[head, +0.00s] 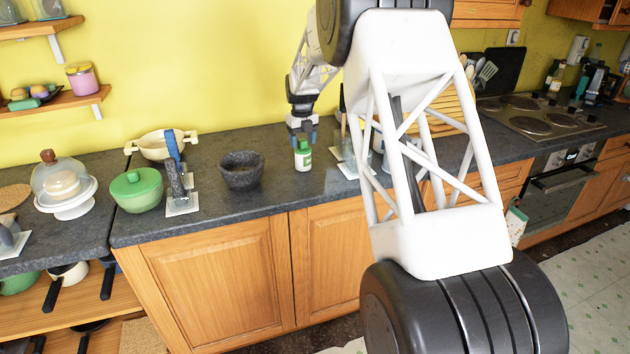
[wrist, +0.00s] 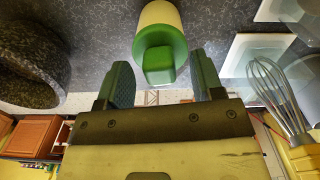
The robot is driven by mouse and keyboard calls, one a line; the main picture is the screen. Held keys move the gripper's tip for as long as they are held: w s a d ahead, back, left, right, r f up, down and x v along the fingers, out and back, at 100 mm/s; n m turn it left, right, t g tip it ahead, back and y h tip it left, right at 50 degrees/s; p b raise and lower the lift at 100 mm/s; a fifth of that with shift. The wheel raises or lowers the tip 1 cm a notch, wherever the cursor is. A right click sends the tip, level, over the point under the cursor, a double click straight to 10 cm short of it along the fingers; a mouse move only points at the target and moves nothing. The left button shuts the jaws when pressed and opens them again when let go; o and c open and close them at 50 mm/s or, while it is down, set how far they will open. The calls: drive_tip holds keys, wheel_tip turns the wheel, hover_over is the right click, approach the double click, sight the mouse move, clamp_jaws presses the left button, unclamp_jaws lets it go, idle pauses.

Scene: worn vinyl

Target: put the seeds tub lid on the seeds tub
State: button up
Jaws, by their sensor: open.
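The seeds tub (head: 303,162) is a small pale tub standing upright on the dark counter by the back wall. In the wrist view its cream body (wrist: 158,14) shows beyond a green lid (wrist: 163,43) with a blocky green knob. The lid lies on top of the tub and looks level; I cannot tell how tightly it sits. My gripper (head: 302,134) is directly above the tub, pointing down. In the wrist view my gripper (wrist: 162,78) is open, one finger on either side of the knob, with a gap to each and nothing held.
A dark stone mortar (head: 241,170) stands left of the tub, also near in the wrist view (wrist: 30,65). A whisk (wrist: 277,90) and pale square plates (wrist: 243,52) are close on the right. A green pot (head: 137,190) is farther left. The counter in front is clear.

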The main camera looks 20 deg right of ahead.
drive_tip(key=shift+r, duration=0.75)
drive_tip(key=shift+r, duration=0.35)
drive_tip(key=shift+r, duration=0.35)
drive_tip(key=shift+r, duration=2.1)
drive_tip(key=shift+r, duration=0.55)
wheel_tip(320, 180, up, 8)
drive_tip(key=shift+f, duration=0.2)
drive_tip(key=shift+s, duration=0.15)
idle(0.3)
